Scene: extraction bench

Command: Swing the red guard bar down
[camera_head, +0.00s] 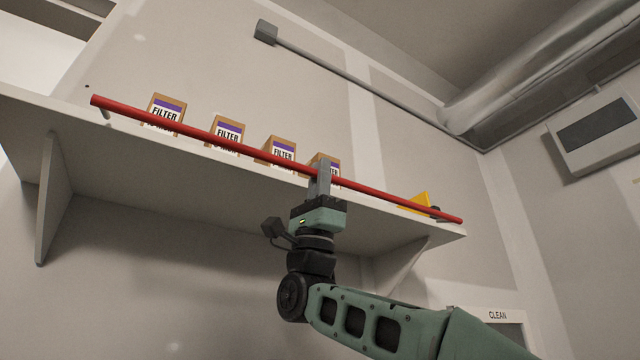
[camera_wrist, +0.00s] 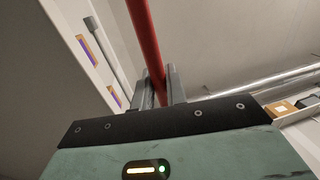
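The red guard bar (camera_head: 240,148) runs along the front of the wall shelf, sloping down to the right in the head view. My gripper (camera_head: 320,174) comes up from below and meets the bar right of its middle. In the wrist view the bar (camera_wrist: 146,42) passes between the two grey fingers of my gripper (camera_wrist: 160,88). The fingers lie close against both sides of the bar, shut on it. The short stretch of bar between the fingers is partly hidden.
The shelf (camera_head: 180,165) carries several filter boxes (camera_head: 228,132) behind the bar and a yellow object (camera_head: 416,203) at the right end. Shelf brackets (camera_head: 52,190) hang below. A grey wall unit (camera_head: 598,130) and a large duct (camera_head: 540,80) are at the right.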

